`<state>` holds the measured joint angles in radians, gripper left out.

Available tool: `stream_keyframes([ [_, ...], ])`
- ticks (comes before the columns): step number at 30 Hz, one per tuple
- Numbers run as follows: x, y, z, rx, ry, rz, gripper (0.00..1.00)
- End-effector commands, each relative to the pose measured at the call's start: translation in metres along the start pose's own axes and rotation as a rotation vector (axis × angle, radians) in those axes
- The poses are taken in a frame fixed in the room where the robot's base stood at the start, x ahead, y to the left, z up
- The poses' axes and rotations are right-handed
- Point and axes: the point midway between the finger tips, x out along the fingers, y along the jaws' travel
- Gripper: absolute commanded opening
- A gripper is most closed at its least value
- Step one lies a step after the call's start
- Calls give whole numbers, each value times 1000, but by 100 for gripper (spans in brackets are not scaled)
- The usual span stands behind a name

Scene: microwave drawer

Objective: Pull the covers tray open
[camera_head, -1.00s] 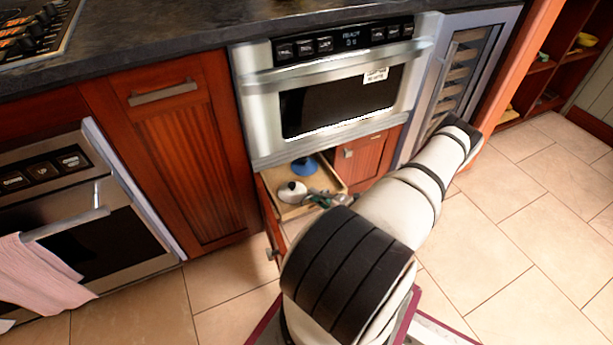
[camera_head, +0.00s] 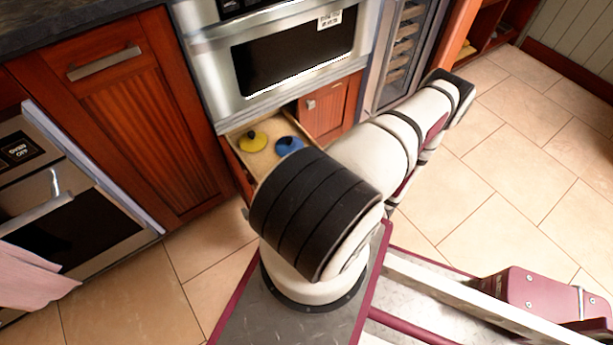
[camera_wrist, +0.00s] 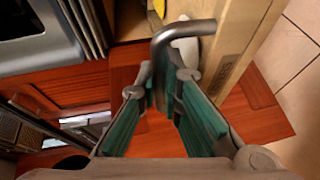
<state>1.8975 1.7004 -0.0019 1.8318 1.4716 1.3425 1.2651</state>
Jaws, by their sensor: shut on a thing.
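The covers tray (camera_head: 233,134) is a pale wooden drawer with a red-brown front, standing out from under the microwave. A yellow lid (camera_head: 253,141) and a blue lid (camera_head: 287,146) lie in it. In the wrist view, its pale wall (camera_wrist: 236,58) carries small lettering, and its red-brown front (camera_wrist: 252,88) lies below. My gripper (camera_wrist: 162,84) is shut on the bent grey metal handle (camera_wrist: 183,29), which passes between its green-padded fingers. In the head view my arm hides the gripper, the handle and the tray's near part.
The microwave (camera_head: 290,55) is above the tray. A closed red-brown cabinet (camera_head: 120,110) and an oven (camera_head: 70,215) with a pink towel (camera_head: 30,270) are at the left. A wine cooler (camera_head: 405,50) is at the right. Tiled floor is clear at the right.

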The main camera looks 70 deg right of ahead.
Motion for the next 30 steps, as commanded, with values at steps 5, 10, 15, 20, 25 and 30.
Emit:
stream_keyframes([
  [5, -1, 0, 1, -1, -3, -2, 0],
  [10, 0, 0, 1, -1, -2, -1, 16],
  [15, 0, 0, 1, -1, -2, -1, 16],
  [20, -4, 0, 1, -1, -2, -2, 16],
  [25, -28, 0, 2, -1, -4, -2, 16],
  [30, -63, -1, 2, -2, -4, -3, 16],
])
